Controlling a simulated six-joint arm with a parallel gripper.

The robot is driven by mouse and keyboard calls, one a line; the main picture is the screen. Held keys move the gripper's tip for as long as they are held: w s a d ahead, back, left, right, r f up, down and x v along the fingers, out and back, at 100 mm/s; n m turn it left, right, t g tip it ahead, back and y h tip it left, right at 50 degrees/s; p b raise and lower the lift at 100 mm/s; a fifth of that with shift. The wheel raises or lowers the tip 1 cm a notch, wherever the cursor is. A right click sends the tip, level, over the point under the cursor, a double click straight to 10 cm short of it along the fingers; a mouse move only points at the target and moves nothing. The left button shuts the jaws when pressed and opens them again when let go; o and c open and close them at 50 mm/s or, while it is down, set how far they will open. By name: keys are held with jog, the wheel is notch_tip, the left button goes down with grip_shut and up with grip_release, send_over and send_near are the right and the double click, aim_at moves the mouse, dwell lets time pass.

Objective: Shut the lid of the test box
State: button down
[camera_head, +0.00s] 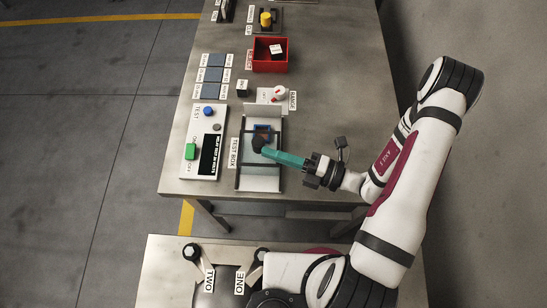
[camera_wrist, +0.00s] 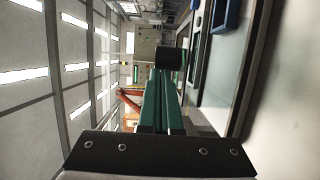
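The test box (camera_head: 260,181) is an open-looking, pale, dark-edged box at the front of the steel table, with its label on its left. A blue-framed piece (camera_head: 263,129) shows inside it. I cannot clearly tell the lid's panel from the box walls. My gripper (camera_head: 261,147) reaches in from the right, its green fingers over the middle of the box. In the wrist view the fingers lie close together, with a dark cylindrical piece (camera_wrist: 168,65) at their tips. I cannot tell whether that is a handle or part of the fingertips. Part of the box interior is hidden under the fingers.
A control panel (camera_head: 190,171) with a green button and a display stands left of the box. Blue-grey squares (camera_head: 212,75) are at the left.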

jog(key=w, duration=0.8)
jog(key=shift+r, duration=0.1)
jog(key=s, duration=0.1)
jog(key=s+d, duration=0.1)
jog(key=s, duration=0.1)
jog(key=shift+d, duration=0.3)
jog(key=v, duration=1)
jog(key=shift+s+d, duration=0.15)
jog(key=shift+s, duration=0.35)
jog(key=s+a+r+n+g+h, duration=0.55)
jog(key=r+n+g, duration=0.4)
jog(key=n, duration=0.65)
jog(key=s+d+r+n+t+h, duration=0.1)
jog(key=s+r+n+t+h, duration=0.1)
jog(key=s+n+h, duration=0.3)
jog(key=s+d+r+n+t+h, duration=0.1)
jog(key=s+r+n+h, duration=0.2)
jog(key=n, duration=1)
jog(key=shift+s+r+t+h, duration=0.3)
jog(key=shift+s+t+h, duration=0.05)
jog(key=shift+s+h, duration=0.7)
